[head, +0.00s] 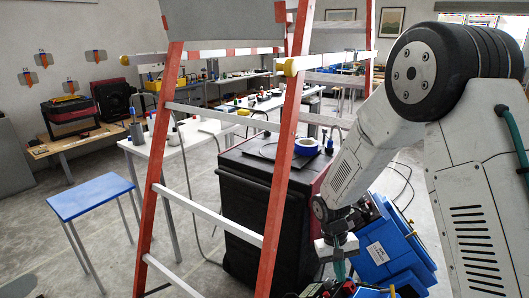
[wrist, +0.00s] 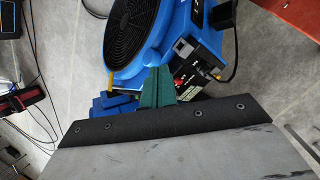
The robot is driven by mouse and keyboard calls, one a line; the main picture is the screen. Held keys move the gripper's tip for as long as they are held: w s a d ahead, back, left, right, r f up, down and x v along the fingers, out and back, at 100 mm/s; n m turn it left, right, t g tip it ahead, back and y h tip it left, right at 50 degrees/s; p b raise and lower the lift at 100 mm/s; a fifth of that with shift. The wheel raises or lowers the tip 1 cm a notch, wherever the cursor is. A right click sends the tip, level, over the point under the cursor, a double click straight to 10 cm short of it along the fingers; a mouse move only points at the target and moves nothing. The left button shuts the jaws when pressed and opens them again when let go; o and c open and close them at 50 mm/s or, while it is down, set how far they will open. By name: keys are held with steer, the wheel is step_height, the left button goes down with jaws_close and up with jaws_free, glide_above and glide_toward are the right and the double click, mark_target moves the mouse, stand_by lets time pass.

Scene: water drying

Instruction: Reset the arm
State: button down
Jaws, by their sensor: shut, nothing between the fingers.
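My arm comes in from the right in the head view and bends down to my gripper (head: 340,268) near the bottom edge. In the wrist view the green fingers of my gripper (wrist: 156,86) are together, with nothing between them. Beyond the fingertips is a blue machine with a round black fan grille (wrist: 140,32). In the head view a blue box-shaped unit (head: 385,250) with a white label stands just right of the gripper. The gripper's fingertips are partly lost among things at the bottom edge.
An orange ladder (head: 278,190) stands close in front, left of my arm. Behind it is a black cabinet (head: 250,215). A blue-topped stool (head: 92,196) and white tables (head: 165,145) stand to the left. Cables lie on the grey floor. Open floor shows at lower left.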

steer(key=s+d+r+t+y, duration=0.1)
steer(key=s+d+r+t, duration=0.1)
steer(key=s+r, duration=1.1)
steer(key=s+d+r+t+y, duration=0.1)
steer(key=s+d+r+t, duration=0.1)
steer(key=s+r, duration=1.1)
step_height(320, 180, up, 4)
steer(key=shift+d+f+m, duration=0.1)
steer(key=shift+d+m, duration=0.3)
steer(key=shift+d, duration=0.25)
steer(key=shift+d, duration=0.1)
